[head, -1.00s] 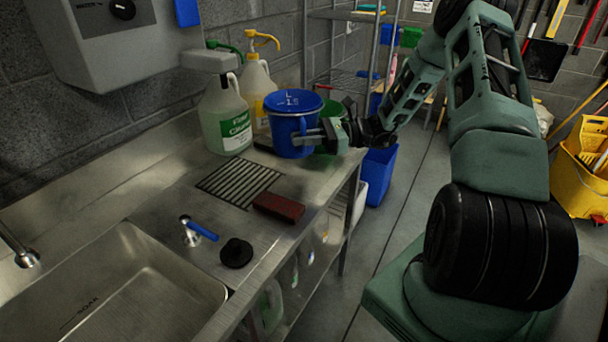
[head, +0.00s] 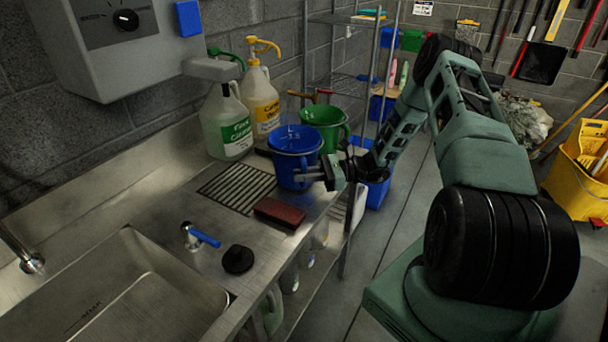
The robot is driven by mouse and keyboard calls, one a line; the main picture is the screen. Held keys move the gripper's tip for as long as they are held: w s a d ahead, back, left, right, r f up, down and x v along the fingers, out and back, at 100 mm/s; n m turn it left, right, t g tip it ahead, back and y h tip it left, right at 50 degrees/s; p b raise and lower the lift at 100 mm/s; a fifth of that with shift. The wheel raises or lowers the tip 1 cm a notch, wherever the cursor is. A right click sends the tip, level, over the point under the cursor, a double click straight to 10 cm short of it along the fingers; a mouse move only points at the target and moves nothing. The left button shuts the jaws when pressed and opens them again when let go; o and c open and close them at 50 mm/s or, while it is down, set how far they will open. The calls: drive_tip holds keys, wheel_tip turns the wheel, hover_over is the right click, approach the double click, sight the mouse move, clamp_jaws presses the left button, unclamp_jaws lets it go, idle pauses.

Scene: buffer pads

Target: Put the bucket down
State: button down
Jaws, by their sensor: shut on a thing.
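The blue bucket (head: 289,167) is upright over the metal counter (head: 168,220), between the ribbed drain area and the counter's right edge. Its base is level with the right end of the drain ribs. I cannot tell for sure whether the base touches the counter. My gripper (head: 314,174) comes in from the right and is shut on the blue bucket's right side. The bucket's body hides part of the fingers.
A green bucket (head: 336,116) stands just behind the blue one. Two jugs, green-labelled (head: 228,130) and yellow-labelled (head: 263,108), stand by the wall. A red-brown block (head: 279,212) and black plug (head: 237,256) lie in front. The sink (head: 120,290) is front left.

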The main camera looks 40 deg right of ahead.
drive_tip(key=shift+f+b, duration=0.4)
drive_tip(key=shift+f, duration=0.15)
drive_tip(key=c, duration=1.4)
unclamp_jaws()
drive_tip(key=shift+r, duration=0.1)
drive_tip(key=shift+r+p, duration=0.55)
drive_tip(key=b+v, duration=0.3)
drive_tip(key=v, duration=0.9)
drive_tip(key=shift+b, duration=0.4)
drive_tip(key=shift+f, duration=0.1)
